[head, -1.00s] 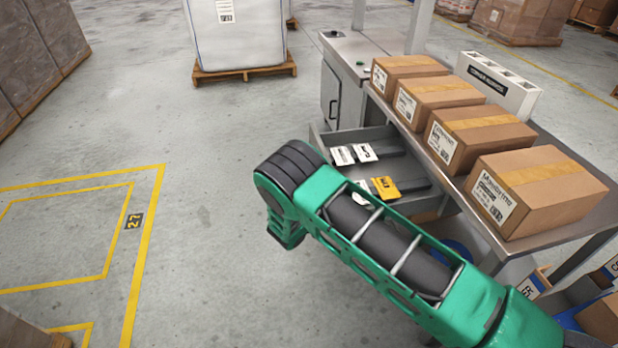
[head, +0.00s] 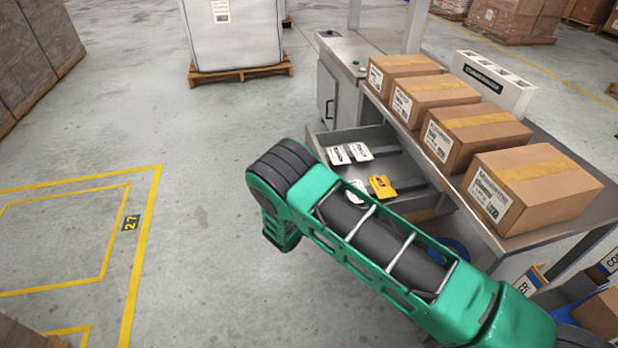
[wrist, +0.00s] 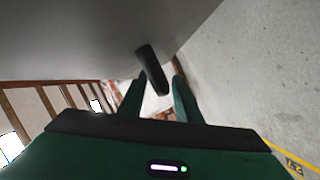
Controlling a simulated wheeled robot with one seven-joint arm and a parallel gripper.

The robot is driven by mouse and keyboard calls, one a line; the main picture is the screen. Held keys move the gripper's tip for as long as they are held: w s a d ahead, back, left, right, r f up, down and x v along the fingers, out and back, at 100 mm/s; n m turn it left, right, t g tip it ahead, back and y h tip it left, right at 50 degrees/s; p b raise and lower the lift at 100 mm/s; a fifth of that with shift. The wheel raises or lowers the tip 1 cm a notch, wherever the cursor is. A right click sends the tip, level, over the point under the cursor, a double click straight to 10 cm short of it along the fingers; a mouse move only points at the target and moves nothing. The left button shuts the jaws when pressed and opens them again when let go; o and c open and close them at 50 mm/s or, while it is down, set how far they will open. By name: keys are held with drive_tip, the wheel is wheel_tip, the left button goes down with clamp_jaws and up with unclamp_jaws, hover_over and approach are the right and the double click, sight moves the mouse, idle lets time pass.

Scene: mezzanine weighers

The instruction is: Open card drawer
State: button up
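The card drawer (head: 318,142) is a grey tray standing pulled out from under the metal bench. White cards (head: 350,153) and a yellow card (head: 382,187) lie in it. My arm covers its near part, and its front and handle are hidden in the head view. In the wrist view a grey panel, apparently the drawer front (wrist: 90,45), fills the upper left, with a dark bar handle (wrist: 150,65) on it. My gripper (wrist: 159,77) is open there, its green fingers apart near the handle's lower end. I cannot tell whether they touch it. The head view hides my gripper.
Several cardboard boxes (head: 425,100) stand along the bench top (head: 560,215). A grey cabinet (head: 330,95) adjoins the bench's far end. Bins (head: 527,285) sit beneath the near end. The concrete floor left of the drawer is clear, with yellow markings.

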drive_tip(key=v, duration=0.9)
drive_tip(key=shift+s, duration=0.35)
drive_tip(key=shift+s, duration=0.1)
